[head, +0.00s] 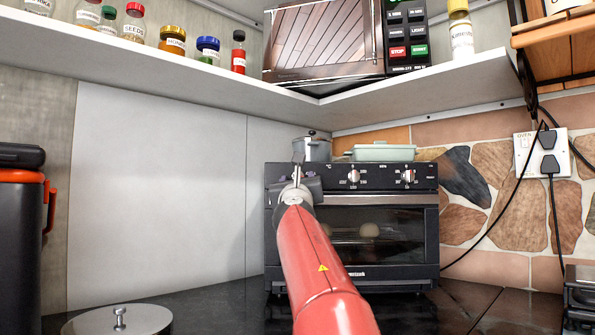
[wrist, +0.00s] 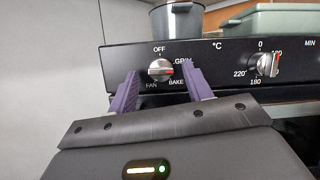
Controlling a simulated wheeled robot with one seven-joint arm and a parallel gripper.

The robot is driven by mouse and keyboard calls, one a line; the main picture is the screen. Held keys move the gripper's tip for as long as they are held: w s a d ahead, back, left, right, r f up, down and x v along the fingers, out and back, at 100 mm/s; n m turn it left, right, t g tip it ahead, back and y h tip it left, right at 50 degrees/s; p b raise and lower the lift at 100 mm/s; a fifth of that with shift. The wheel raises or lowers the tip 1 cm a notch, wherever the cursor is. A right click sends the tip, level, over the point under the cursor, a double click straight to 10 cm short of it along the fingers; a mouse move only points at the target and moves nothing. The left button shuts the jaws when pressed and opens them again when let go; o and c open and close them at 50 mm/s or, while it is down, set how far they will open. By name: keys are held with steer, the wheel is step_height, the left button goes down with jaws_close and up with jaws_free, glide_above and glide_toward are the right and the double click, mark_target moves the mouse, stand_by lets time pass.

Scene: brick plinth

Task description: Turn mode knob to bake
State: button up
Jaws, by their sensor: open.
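The mode knob (wrist: 160,70) is a small silver dial on the black oven panel in the wrist view. Labels OFF, GRILL, BAKE and FAN surround it, with BAKE at its lower right. Its bar lies roughly level; I cannot tell which label its pointer marks. My gripper (wrist: 161,80) is open, with one purple finger to the left of the knob and one to the right. Contact with the knob is not clear.
The temperature knob (wrist: 268,64) is right of the mode knob, and a timer knob (head: 408,176) is farther right. A grey pot (head: 314,150) and a pale green dish (head: 383,153) stand on the oven. A shelf (head: 200,75) runs above. A round lid (head: 118,322) lies on the counter.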

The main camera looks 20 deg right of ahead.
steer(key=shift+w+d+r, duration=0.15)
steer(key=shift+w, duration=0.2)
steer(key=c, duration=0.9)
steer(key=m+h, duration=0.1)
steer(key=m, duration=0.1)
steer(key=m+g+h, duration=0.1)
steer(key=m, duration=0.2)
steer(key=shift+a+r+p, duration=0.15)
steer(key=shift+a+p, duration=0.05)
steer(key=shift+p, duration=0.2)
steer(key=shift+c, duration=0.2)
steer(key=shift+m+g+h, duration=0.4)
steer(key=shift+m+g, duration=0.1)
steer(key=shift+m, duration=0.5)
steer(key=o, duration=0.9)
steer(key=shift+o, duration=0.2)
